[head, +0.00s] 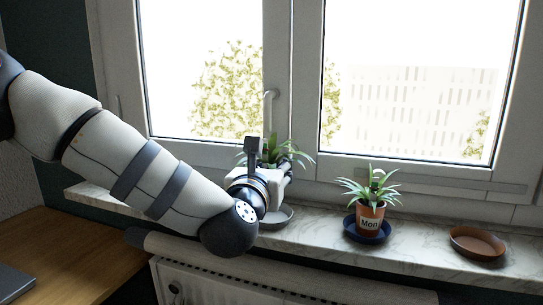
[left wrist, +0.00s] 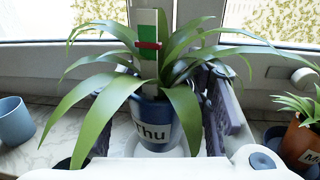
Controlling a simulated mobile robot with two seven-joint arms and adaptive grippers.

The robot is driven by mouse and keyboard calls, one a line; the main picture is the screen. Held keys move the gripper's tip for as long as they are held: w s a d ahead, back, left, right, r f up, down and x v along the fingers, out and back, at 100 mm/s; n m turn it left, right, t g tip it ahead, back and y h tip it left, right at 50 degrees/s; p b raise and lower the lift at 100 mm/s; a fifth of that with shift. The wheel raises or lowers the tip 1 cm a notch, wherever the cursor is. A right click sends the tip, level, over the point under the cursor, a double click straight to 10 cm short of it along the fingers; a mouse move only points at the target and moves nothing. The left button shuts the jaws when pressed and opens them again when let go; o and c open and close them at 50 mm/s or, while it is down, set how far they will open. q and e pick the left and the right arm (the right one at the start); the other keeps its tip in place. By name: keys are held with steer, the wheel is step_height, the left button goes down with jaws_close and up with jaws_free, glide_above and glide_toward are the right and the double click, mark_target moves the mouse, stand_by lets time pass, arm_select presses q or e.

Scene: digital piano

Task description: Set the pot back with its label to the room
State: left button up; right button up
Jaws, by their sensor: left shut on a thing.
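A blue pot (left wrist: 160,132) with a long-leaved green plant (left wrist: 110,100) stands upright between the fingers of my left gripper (head: 280,180) in the left wrist view. Its white label reading "Thu" (left wrist: 152,132) faces the wrist camera. My left gripper is shut on this pot. In the head view the gripper hides the pot, and only leaves (head: 292,152) show above it. A pale saucer (head: 277,217) lies below the pot; I cannot tell whether they touch. A white and green stake (left wrist: 147,35) with a red band rises among the leaves. My right gripper is not in view.
On the marble sill (head: 315,236), a terracotta pot labelled "Mon" (head: 369,220) stands on a blue saucer (head: 352,232) to the right. An empty brown saucer (head: 477,243) lies farther right. A blue cup (left wrist: 15,122) stands left. The window (head: 400,85) is behind.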

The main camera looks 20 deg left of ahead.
arm_select(q)
steer(key=shift+w+a+n+y, duration=0.25)
steer(key=shift+w+n+y, duration=0.25)
steer(key=shift+w+y, duration=0.5)
steer(key=shift+w+f, duration=0.2)
steer(key=shift+w, duration=0.05)
step_height(320, 180, down, 4)
steer(key=shift+f+b, duration=0.25)
steer(key=shift+b, duration=0.7)
steer(key=shift+r, duration=0.15)
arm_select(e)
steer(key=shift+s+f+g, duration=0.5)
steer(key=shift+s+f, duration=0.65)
arm_select(q)
steer(key=shift+s, duration=0.1)
steer(key=shift+f, duration=0.65)
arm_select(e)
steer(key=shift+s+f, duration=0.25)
arm_select(q)
steer(key=o, duration=1.6)
